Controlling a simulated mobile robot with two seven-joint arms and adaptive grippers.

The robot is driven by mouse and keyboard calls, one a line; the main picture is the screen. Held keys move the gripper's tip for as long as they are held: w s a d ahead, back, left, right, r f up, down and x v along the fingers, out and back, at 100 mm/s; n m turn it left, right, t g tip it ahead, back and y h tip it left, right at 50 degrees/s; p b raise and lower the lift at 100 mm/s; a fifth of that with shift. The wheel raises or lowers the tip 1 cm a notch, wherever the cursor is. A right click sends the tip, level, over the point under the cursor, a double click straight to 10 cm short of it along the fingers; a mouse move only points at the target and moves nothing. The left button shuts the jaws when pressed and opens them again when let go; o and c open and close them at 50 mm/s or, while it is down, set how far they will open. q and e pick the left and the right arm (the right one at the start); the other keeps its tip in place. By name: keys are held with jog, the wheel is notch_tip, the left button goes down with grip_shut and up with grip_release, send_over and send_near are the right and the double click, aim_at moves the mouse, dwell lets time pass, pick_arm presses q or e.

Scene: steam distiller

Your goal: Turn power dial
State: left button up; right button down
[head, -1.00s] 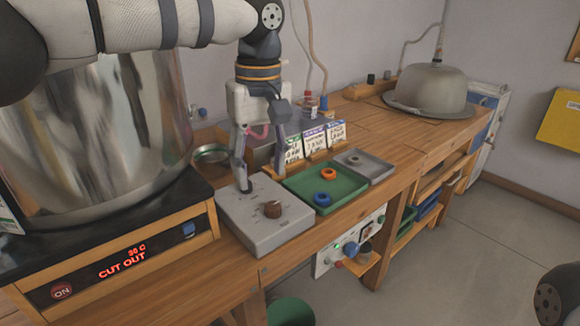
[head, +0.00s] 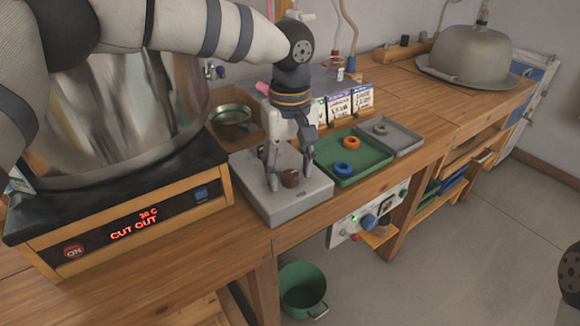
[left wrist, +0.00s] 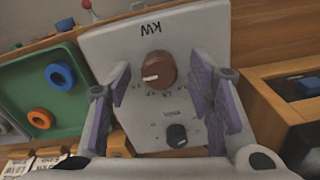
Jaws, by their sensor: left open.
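The power dial (left wrist: 159,70) is a round brown knob with a pale pointer mark, on a light grey control box (left wrist: 195,40) marked "KW". A smaller black knob (left wrist: 177,135) sits on the same panel. In the head view the brown dial (head: 290,178) shows on the box (head: 300,205) on the bench. My left gripper (head: 290,175) is open above the box, its fingers pointing down on either side of the dial. In the left wrist view the open fingers (left wrist: 165,90) stand apart with the dial between them, not clearly touching it.
A large metal boiler (head: 130,110) stands on a base with a red "CUT OUT" display (head: 135,228) at left. A green tray (head: 365,165) with blue and orange rings and a grey tray (head: 405,140) lie right of the box. A green bucket (head: 303,285) is on the floor.

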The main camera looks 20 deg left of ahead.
pick_arm(q)
grip_shut()
pick_arm(e)
jog(key=shift+w+r, duration=0.1)
